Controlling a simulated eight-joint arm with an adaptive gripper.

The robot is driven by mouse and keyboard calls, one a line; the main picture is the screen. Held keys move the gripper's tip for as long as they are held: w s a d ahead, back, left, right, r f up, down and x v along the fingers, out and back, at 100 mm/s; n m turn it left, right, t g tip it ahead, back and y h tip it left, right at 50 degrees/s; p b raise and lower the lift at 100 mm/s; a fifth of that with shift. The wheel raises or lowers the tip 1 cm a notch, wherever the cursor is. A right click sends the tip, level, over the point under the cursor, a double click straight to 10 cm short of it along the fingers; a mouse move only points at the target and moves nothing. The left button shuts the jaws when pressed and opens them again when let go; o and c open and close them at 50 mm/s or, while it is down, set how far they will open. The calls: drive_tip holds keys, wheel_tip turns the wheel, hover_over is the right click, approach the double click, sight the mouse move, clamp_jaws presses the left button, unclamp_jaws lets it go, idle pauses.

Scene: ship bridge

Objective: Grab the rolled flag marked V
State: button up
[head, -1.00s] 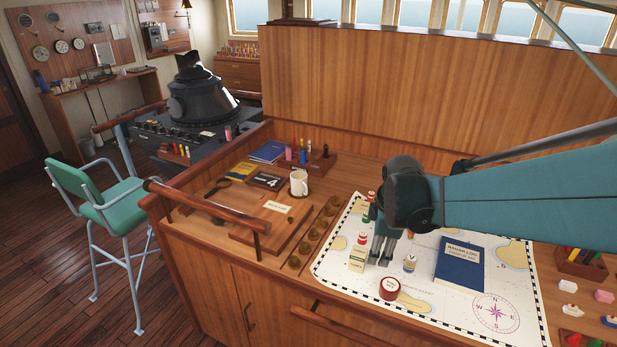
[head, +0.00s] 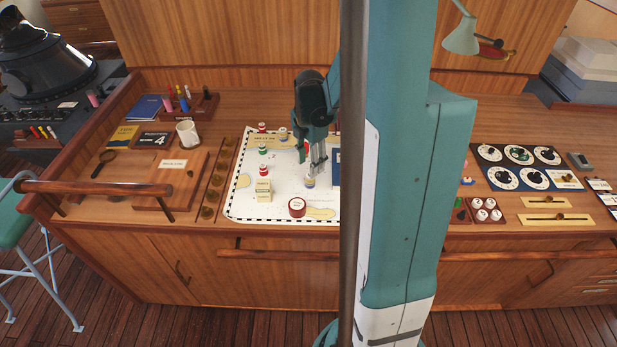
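I cannot make out a rolled flag marked V; no letter V is readable in the head view. My gripper (head: 316,166) points down over the white chart (head: 243,203) on the wooden counter. Its two fingers look slightly apart, with nothing visible between them. A small yellow-and-white bottle-like item (head: 310,182) stands just below the fingertips. My arm hides the chart's right part and the counter beyond it.
On the chart are a cream box (head: 264,190), a red round tape (head: 297,207) and several small red or green items. A dial panel (head: 517,166) lies right.

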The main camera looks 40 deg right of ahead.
sight(310, 181)
drive_tip(key=shift+d+f, duration=0.15)
drive_tip(key=shift+f, duration=0.05)
idle(0.3)
drive_tip(key=shift+f, duration=1.2)
drive_tip(key=shift+f, duration=0.15)
drive_tip(key=shift+f, duration=2.45)
drive_tip(key=c, duration=0.9)
